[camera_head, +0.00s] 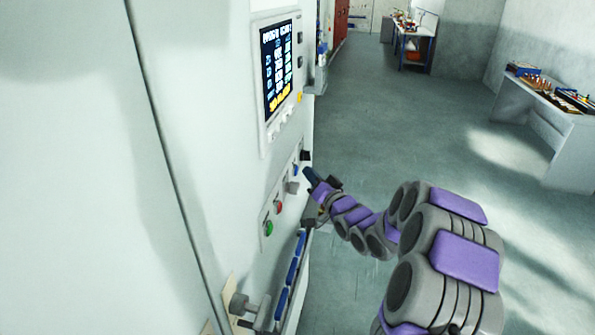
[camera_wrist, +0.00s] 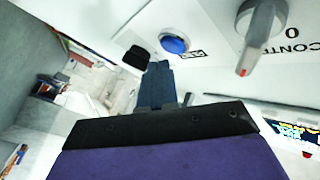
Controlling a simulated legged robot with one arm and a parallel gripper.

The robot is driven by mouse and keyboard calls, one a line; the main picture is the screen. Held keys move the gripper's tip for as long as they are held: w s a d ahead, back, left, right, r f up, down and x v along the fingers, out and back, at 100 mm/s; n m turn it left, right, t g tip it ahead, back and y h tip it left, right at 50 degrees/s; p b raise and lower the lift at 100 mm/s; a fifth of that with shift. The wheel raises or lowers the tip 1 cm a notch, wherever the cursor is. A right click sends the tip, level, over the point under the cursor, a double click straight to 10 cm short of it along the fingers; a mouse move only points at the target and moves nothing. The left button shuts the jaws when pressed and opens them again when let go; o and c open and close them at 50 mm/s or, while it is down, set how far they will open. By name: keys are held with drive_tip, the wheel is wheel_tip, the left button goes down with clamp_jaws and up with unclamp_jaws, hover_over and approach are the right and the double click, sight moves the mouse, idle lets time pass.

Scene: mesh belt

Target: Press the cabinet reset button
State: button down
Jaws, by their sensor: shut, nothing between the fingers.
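A blue round push button (camera_wrist: 175,44) sits on the white cabinet face in the wrist view, with a small label beside it that is too small to read. It also shows in the head view (camera_head: 295,170), in a row on the cabinet (camera_head: 225,150). My gripper (camera_wrist: 160,68) is shut and empty, its dark blue fingertips close to the blue button. In the head view my gripper (camera_head: 307,172) is just right of the button panel. I cannot tell whether the tips touch the button.
A black knob (camera_wrist: 137,57) and a grey selector (camera_wrist: 262,30) flank the blue button. Red (camera_head: 278,207) and green (camera_head: 268,228) buttons sit nearer on the panel. A screen (camera_head: 281,67) is above. Blue-and-grey rail parts (camera_head: 291,275) are below.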

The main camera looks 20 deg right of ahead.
drive_tip(key=s+d+p, duration=0.1)
drive_tip(key=d, duration=0.1)
drive_tip(key=s+d+p, duration=0.1)
drive_tip(key=s+d, duration=0.1)
drive_tip(key=shift+d, duration=0.1)
idle(0.4)
idle(0.6)
